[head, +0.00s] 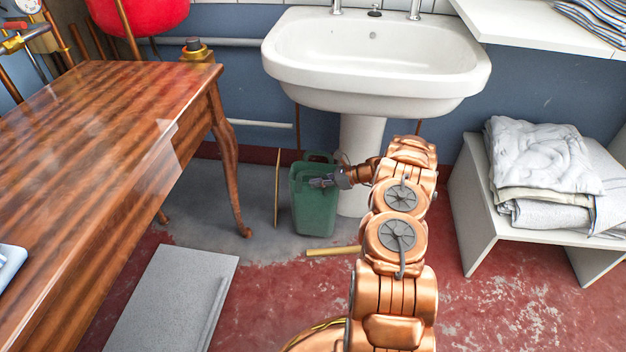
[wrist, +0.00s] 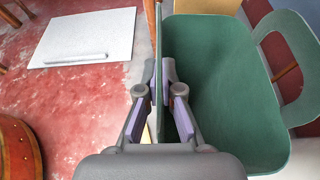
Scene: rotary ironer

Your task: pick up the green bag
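The green bag (head: 314,205) stands upright on the floor below the front left of the sink, with an upright handle at its top. In the wrist view the open green bag (wrist: 222,85) fills the right side, and its handle loop is at the far right. My gripper (head: 318,182) is at the upper part of the bag in the head view. In the wrist view my gripper (wrist: 160,80) has its fingers drawn close together on either side of the bag's near wall, one inside and one outside, and looks shut on it. The fingertips' contact is partly hidden.
A white sink (head: 375,60) overhangs behind the bag. A wooden table (head: 95,130) is at the left, and a white shelf unit (head: 475,215) with folded linen is at the right. A thin upright board (head: 278,190) and a yellowish bar (head: 333,251) are near the bag. A grey slab (head: 170,300) lies in front.

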